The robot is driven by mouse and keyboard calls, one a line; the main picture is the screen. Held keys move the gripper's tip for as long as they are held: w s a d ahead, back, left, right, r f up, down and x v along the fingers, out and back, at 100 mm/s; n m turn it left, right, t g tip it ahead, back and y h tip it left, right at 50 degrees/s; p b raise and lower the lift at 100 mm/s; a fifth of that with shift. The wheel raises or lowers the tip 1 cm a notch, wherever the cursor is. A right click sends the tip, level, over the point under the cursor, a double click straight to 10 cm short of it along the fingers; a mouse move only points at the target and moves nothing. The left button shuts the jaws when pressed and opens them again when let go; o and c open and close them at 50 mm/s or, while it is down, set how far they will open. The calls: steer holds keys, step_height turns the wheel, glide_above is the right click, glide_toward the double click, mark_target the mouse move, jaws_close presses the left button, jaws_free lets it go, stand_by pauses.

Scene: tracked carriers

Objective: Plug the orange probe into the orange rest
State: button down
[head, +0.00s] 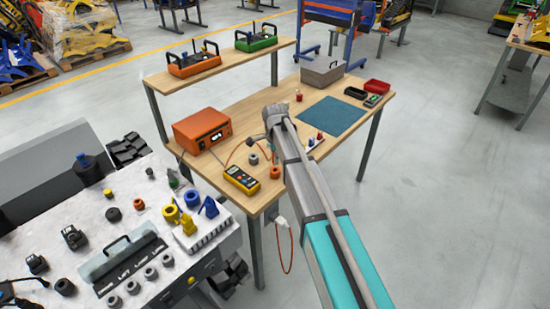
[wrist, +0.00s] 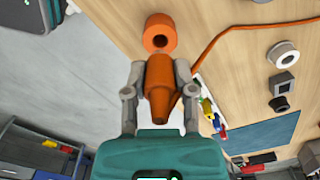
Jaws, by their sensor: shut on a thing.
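My gripper (wrist: 160,75) is shut on the orange probe (wrist: 159,88), with one finger on each side of it. One end of the probe points up the picture towards the orange rest (wrist: 158,22), a thick ring with a dark hole. The probe's end lies just below the hole in the wrist view. I cannot tell whether they touch. In the head view, the orange rest (head: 275,172) stands on the wooden bench near its front edge. My arm mostly hides the gripper there, and the probe cannot be made out.
An orange cable (wrist: 224,42) runs across the bench. A yellow meter (head: 241,180), a grey ring (head: 254,159) and an orange instrument box (head: 202,130) stand near the rest. A blue mat (head: 332,116) lies to the right. A cluttered white carrier (head: 110,235) is at the left.

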steer(key=shift+f+b, duration=2.05)
steer(key=shift+f, duration=0.05)
steer(key=shift+c, duration=1.8)
jaws_free()
steer(key=shift+r, duration=0.15)
